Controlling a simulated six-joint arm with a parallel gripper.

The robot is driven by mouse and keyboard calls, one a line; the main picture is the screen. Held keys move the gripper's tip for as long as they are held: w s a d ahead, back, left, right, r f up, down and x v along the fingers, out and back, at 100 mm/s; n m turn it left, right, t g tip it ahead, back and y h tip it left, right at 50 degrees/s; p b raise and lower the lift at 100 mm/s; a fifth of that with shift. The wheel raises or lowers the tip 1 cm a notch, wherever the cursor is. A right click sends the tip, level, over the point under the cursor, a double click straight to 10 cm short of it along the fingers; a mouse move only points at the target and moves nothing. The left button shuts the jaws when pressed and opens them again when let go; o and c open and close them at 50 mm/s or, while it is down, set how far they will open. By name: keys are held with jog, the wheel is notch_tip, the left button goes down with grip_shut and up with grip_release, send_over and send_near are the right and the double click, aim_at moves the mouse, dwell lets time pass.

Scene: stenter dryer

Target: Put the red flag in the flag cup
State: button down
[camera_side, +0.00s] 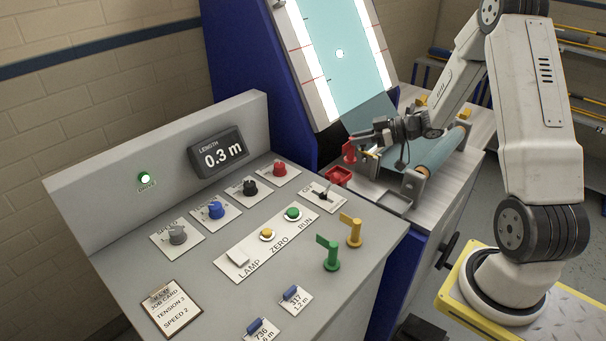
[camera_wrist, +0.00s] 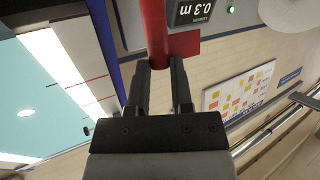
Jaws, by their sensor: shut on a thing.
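The red flag (camera_side: 349,152) is held in my gripper (camera_side: 361,149), near the far right corner of the console. In the wrist view, the red pole (camera_wrist: 154,28) rises from between the two dark fingers of my gripper (camera_wrist: 160,68), with the red flag cloth (camera_wrist: 187,46) to its right. A small red open-topped holder (camera_side: 339,176) is just below the flag in the side view; it may be the flag cup, but I cannot tell for sure. The flag looks apart from it.
A green flag (camera_side: 331,254) and a yellow flag (camera_side: 354,231) stand on the console (camera_side: 215,275). Knobs, buttons and the length display (camera_side: 219,152) occupy the console.

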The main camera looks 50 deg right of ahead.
aim_at(347, 157)
jog(key=shift+w+d+f, duration=0.3)
jog(key=shift+w+f, duration=0.4)
jog(key=shift+f, duration=0.2)
jog(key=shift+w+d+f, duration=0.25)
jog(key=shift+w+f, duration=0.5)
jog(key=shift+f, duration=0.15)
jog(key=shift+w+d+f, duration=0.3)
jog(key=shift+w+f, duration=0.4)
jog(key=shift+f, duration=0.2)
jog(key=shift+w+d+f, duration=0.1)
jog(key=shift+w+f, duration=0.05)
jog(key=shift+f, duration=0.8)
jog(key=shift+w+f, duration=0.1)
jog(key=shift+f, duration=0.8)
jog(key=shift+f, duration=0.15)
jog(key=c, duration=0.5)
grip_release()
